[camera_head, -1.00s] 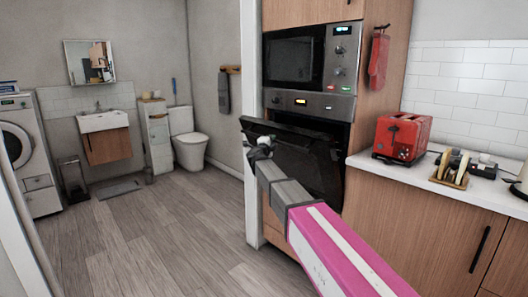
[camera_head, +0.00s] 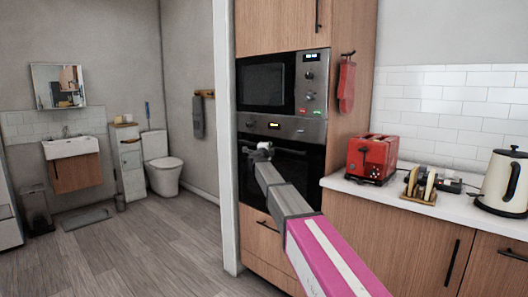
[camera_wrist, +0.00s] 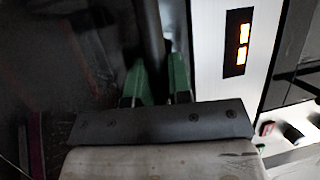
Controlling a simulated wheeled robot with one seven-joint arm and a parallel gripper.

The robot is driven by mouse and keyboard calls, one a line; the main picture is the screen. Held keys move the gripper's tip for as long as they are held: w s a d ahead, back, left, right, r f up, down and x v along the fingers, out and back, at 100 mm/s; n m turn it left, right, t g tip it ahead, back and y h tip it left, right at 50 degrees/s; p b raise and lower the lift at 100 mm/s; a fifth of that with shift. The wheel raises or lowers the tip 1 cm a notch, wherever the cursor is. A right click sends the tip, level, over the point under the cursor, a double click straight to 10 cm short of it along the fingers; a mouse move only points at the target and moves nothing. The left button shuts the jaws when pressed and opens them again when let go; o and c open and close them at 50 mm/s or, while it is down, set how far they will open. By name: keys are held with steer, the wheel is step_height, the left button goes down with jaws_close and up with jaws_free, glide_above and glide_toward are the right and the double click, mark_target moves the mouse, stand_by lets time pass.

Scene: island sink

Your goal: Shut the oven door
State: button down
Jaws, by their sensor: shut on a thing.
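The black oven door (camera_head: 306,180) is upright in the wooden cabinet, below the oven's control panel (camera_head: 285,127). It looks level with the cabinet front; I cannot tell if a small gap is left. My gripper (camera_head: 258,153) is at the upper part of the door, with my arm covering some of the door. In the wrist view, the green fingertips (camera_wrist: 158,86) are shut on a dark bar, the door handle (camera_wrist: 150,35). The lit orange display (camera_wrist: 238,42) of the panel is close on the right there.
A microwave (camera_head: 266,87) sits above the oven. A red toaster (camera_head: 372,158), a toast rack (camera_head: 420,186) and a kettle (camera_head: 503,182) stand on the counter to the right. The wooden floor (camera_head: 150,250) to the left is clear.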

steer(key=shift+w+d+r, duration=0.15)
steer(key=shift+w+d, duration=0.1)
steer(key=shift+w, duration=0.1)
steer(key=c, duration=1.1)
jaws_free()
steer(key=shift+d, duration=0.1)
steer(key=shift+o, duration=0.2)
steer(key=v, duration=1)
steer(key=shift+s, duration=0.35)
steer(key=shift+f, duration=0.2)
